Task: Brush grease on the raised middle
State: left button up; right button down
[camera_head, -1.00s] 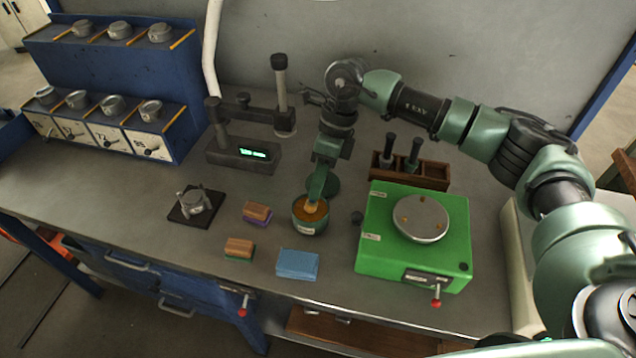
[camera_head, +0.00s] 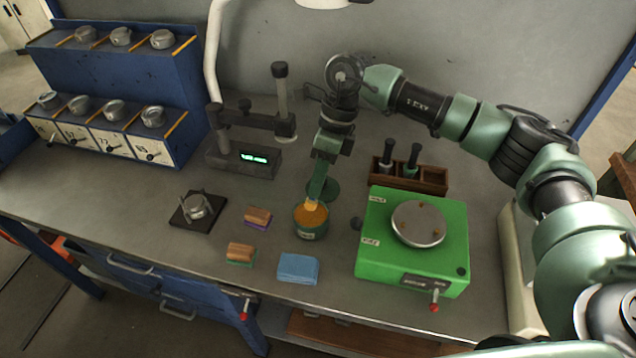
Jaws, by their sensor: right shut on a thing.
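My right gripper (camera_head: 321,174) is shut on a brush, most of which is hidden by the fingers. The brush's pale yellow bristles (camera_head: 311,205) are at the mouth of a small green pot (camera_head: 310,232) of orange-brown grease (camera_head: 310,216). I cannot tell whether the bristles touch the grease. A round metal plate (camera_head: 418,223) with small brown spots sits on top of a green machine (camera_head: 385,262), right of the pot. A small metal part (camera_head: 197,206) stands on a dark square base (camera_head: 184,222) to the left. My left gripper is not in view.
Two wood-backed brushes (camera_head: 257,216) (camera_head: 240,252) and a folded blue cloth (camera_head: 298,268) lie left of and in front of the pot. A wooden rack (camera_head: 433,177) with dark-handled tools stands behind the green machine. A gauge stand (camera_head: 243,160) and a blue shelf (camera_head: 120,65) are farther back.

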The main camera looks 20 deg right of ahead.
jog(key=shift+r+p, duration=0.9)
jog(key=shift+r, duration=1.2)
jog(key=shift+s+a+n+g, duration=0.35)
jog(key=shift+s+n, duration=0.1)
jog(key=shift+n, duration=0.55)
jog(key=s+d+n+h+b, duration=0.1)
jog(key=s+n+h, duration=0.2)
jog(key=s+n, duration=0.4)
jog(key=s+d+f+n+h+b, duration=0.1)
jog(key=s+n+h, duration=0.3)
jog(key=n, duration=1.2)
jog(key=s, duration=0.3)
jog(key=shift+d+f, duration=0.3)
jog(key=shift+d, duration=0.1)
